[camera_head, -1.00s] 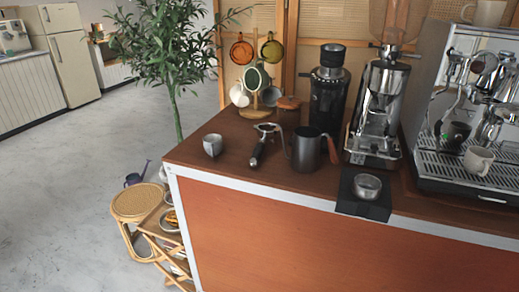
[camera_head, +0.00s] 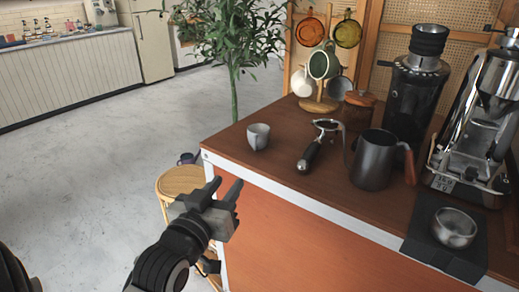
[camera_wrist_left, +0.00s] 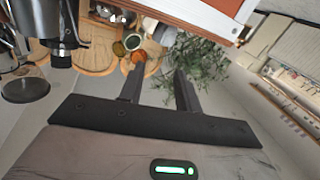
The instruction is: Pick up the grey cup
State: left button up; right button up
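The small grey cup (camera_head: 258,136) stands upright on the brown counter top (camera_head: 285,190), near its left corner. My left gripper (camera_head: 229,187) is in front of the counter's left corner, below and to the left of the cup, apart from it. Its two fingers are spread with nothing between them. The left wrist view also shows these open fingers (camera_wrist_left: 157,80); I cannot make out the grey cup there for certain. My right gripper is not in view.
A portafilter (camera_head: 318,146), a dark pitcher (camera_head: 372,160) and a mug stand (camera_head: 320,103) are right of the cup. A black tamping mat (camera_head: 420,240) holds a metal bowl (camera_head: 454,228). A wicker stool (camera_head: 181,180) and a plant (camera_head: 240,40) are left of the counter.

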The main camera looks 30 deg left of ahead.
pick_arm(q)
send_near(254, 141)
jog(key=x, duration=0.2)
jog(key=shift+p+x, duration=0.5)
jog(key=shift+x, duration=2.6)
grip_shut()
